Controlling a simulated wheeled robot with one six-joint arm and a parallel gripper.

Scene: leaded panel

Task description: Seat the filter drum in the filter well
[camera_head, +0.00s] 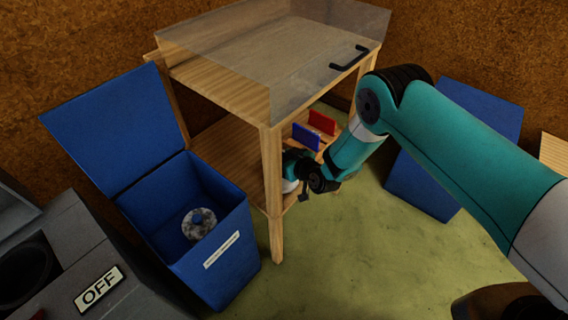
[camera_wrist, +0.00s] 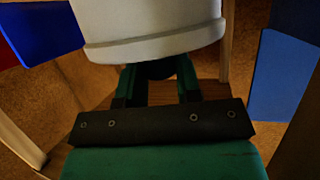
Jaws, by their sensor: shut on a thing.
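A white filter drum (camera_wrist: 150,22) fills the top of the wrist view. My gripper (camera_wrist: 157,76) is shut on a dark part at the drum's near end, mostly hidden between the fingers. In the head view my gripper (camera_head: 296,170) is at the wooden stand's lower shelf, and a bit of the white drum (camera_head: 289,186) shows below it. A dark round opening, which looks like the filter well (camera_head: 25,270), is in the grey machine at the lower left, far from my gripper. Its inside is too dark to make out.
A blue bin (camera_head: 222,262) with its lid open holds a dirty grey drum with a blue knob (camera_head: 198,222). The wooden stand (camera_head: 272,175) has a clear hood with a black handle. Red (camera_head: 322,122) and blue (camera_head: 306,137) panels stand on its shelf.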

